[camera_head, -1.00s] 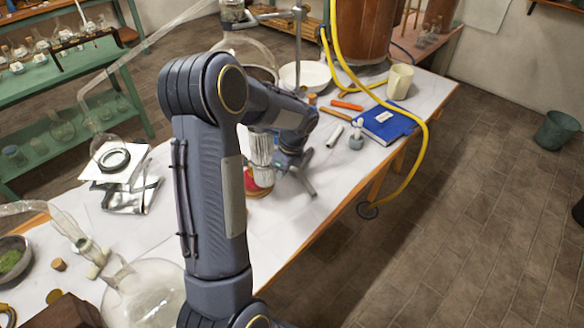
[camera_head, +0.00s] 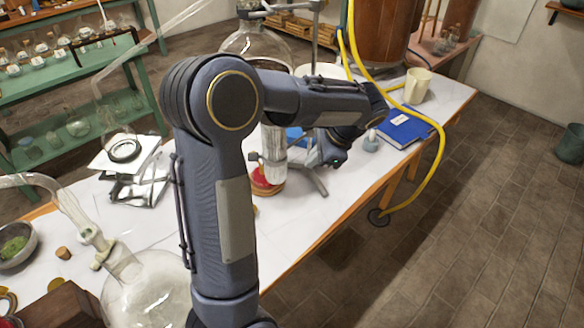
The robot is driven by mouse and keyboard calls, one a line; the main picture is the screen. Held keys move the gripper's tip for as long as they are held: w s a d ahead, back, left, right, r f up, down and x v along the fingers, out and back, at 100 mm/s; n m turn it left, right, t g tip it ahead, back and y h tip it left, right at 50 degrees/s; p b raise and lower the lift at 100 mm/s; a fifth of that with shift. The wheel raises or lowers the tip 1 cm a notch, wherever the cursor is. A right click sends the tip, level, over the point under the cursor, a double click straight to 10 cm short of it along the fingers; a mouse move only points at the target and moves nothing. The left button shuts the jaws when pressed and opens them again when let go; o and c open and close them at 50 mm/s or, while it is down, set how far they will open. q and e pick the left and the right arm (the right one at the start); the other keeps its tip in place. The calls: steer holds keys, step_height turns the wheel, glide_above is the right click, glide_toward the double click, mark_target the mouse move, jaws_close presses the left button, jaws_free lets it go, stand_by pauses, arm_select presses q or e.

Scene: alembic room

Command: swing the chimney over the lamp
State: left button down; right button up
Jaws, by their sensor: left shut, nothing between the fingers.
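The lamp (camera_head: 265,183), red with a tan base, stands on the white table. A ribbed, silvery, see-through cylinder that looks like the chimney (camera_head: 273,158) is upright just above the lamp in the picture; my forearm hides its top. I cannot tell whether it is centred over the lamp or touches it. My left arm rises in front and bends right over the table. My left gripper (camera_head: 328,155) is small and dark, just right of the chimney, shut and empty; a gap shows between it and the cylinder. My right gripper is out of view.
A grey stand foot (camera_head: 318,181) lies close under my gripper. A blue book (camera_head: 403,127), a cream mug (camera_head: 417,86) and a yellow hose (camera_head: 440,150) are to the right. A round glass flask (camera_head: 150,290) stands at the front left. The table's front right strip is clear.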

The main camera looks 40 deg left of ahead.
arm_select(q)
steer(key=d+f+n+y+b, duration=0.1)
steer(key=d+n+y+b, duration=0.1)
steer(key=n, duration=0.2)
steer(key=n+t+y+p, duration=0.1)
steer(key=n+y+p, duration=0.1)
steer(key=n, duration=0.2)
glide_toward(282, 165)
steer(key=shift+x, duration=2.95)
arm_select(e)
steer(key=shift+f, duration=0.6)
